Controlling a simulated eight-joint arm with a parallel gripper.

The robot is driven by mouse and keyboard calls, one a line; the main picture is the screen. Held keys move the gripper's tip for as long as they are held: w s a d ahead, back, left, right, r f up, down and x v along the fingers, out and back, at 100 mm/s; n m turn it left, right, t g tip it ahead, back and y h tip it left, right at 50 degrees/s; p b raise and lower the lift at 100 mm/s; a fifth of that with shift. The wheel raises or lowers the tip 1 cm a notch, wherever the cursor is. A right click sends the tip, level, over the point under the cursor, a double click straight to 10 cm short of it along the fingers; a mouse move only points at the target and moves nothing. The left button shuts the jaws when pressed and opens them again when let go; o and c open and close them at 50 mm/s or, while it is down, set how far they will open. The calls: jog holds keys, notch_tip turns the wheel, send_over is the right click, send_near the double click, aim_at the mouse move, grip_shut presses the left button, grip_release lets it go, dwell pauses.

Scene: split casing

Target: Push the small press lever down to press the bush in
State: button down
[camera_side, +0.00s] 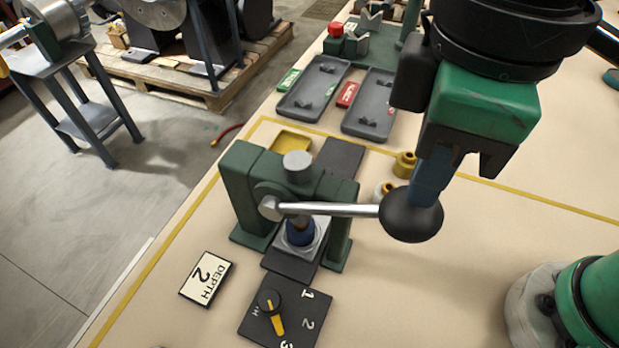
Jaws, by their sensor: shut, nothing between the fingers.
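The small press (236,180) is a dark green frame with a grey round cap (298,166) on its ram. Its silver lever (335,209) runs about level to the right and ends in a black knob (408,222). Under the ram, a blue part (300,233) sits on a grey block; I cannot tell whether it is the bush or tooling. My gripper (427,190) points down from the upper right. Its fingers are shut and empty, with the tips at the top of the knob. I cannot tell whether they touch; the tips are partly hidden.
A dial (284,312) in front has a yellow pointer toward 3; a card (206,279) reads DEPTH 2. Brass bushes (404,164) stand behind the lever. Grey trays (313,87) and a red-topped green box (335,41) are farther back. The bench right of the dial is clear.

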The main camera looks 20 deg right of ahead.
jog(key=shift+f, duration=0.45)
